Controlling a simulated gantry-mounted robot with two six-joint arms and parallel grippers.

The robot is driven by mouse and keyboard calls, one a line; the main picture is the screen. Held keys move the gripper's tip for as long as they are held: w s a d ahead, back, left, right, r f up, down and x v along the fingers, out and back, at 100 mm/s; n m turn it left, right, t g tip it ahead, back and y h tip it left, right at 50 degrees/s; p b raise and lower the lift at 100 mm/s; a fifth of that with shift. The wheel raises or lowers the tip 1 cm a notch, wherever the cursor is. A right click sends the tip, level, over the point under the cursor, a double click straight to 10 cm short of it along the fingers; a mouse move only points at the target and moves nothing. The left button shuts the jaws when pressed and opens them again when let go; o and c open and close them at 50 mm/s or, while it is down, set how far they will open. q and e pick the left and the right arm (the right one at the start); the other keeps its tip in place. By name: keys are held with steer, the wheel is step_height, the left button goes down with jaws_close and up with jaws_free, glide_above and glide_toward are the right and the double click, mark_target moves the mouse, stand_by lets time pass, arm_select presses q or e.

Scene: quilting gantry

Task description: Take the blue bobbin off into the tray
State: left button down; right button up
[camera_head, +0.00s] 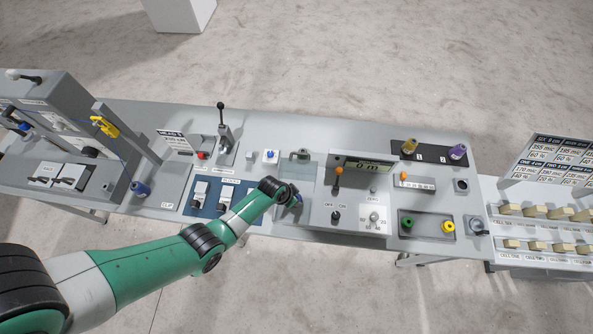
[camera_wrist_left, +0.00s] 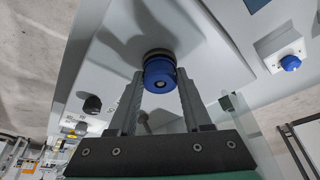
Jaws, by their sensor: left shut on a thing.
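My left gripper (camera_head: 293,201) is low over the middle of the bench, beside the machine panel with the dial. In the left wrist view its fingers (camera_wrist_left: 159,88) are shut on a blue bobbin (camera_wrist_left: 160,76), a round blue piece with a dark part behind it. I cannot tell whether the bobbin is still seated on something. In the head view the gripper mostly hides it. The grey tray (camera_head: 425,236) lies to the right, with a green bobbin (camera_head: 407,222) and a yellow bobbin (camera_head: 448,226) in it. My right gripper is not in view.
The machine panel (camera_head: 350,215), with an orange-topped lever (camera_head: 338,176) and a display (camera_head: 362,166), stands between my left gripper and the tray. A black stand (camera_head: 430,155) holds gold and purple spools behind. Another blue spool (camera_head: 140,188) sits at left.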

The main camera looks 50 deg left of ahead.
mark_target(298, 196)
arm_select(q)
steer(key=shift+r+p, duration=1.75)
steer(key=shift+r, duration=0.25)
